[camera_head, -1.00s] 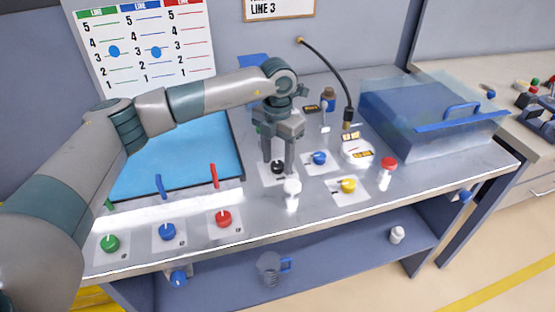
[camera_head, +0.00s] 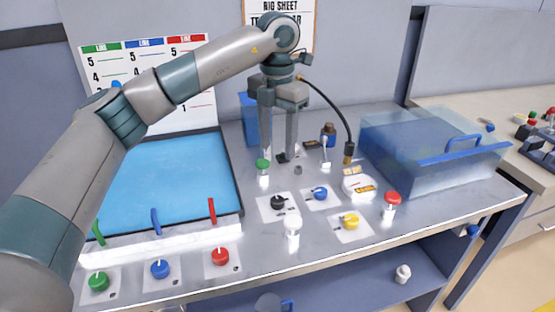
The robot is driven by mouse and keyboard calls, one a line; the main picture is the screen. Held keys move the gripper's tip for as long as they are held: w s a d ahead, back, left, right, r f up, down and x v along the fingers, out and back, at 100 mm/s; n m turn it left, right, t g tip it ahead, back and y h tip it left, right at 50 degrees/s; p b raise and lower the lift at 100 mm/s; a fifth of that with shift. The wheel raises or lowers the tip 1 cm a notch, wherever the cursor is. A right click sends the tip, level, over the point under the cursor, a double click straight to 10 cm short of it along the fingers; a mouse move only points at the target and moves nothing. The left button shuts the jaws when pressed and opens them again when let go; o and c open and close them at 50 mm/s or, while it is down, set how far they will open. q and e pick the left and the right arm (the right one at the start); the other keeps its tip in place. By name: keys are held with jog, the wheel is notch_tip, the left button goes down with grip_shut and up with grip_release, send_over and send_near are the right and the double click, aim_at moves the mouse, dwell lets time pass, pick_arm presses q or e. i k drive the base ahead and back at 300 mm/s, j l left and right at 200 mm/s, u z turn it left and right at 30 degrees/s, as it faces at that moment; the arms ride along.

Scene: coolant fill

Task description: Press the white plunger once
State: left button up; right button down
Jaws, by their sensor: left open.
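The white plunger (camera_head: 292,224) stands upright near the front middle of the metal worktop, with a round white cap on a pale body. Nothing touches it. My left gripper (camera_head: 279,156) points down with two grey fingers apart and nothing between them. It is behind the white plunger, over the back part of the worktop. Its fingertips look close to the worktop there, but their exact height is hard to tell. My right gripper is not in view.
A green-capped plunger (camera_head: 263,167) stands just in front of my left fingers, and a red-capped one (camera_head: 392,200) stands to the right. Black (camera_head: 278,202), blue (camera_head: 320,193) and yellow (camera_head: 351,221) knobs surround the white plunger. A dark hose (camera_head: 340,112) arches behind.

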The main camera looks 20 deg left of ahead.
aim_at(293, 223)
jog(key=k, duration=1)
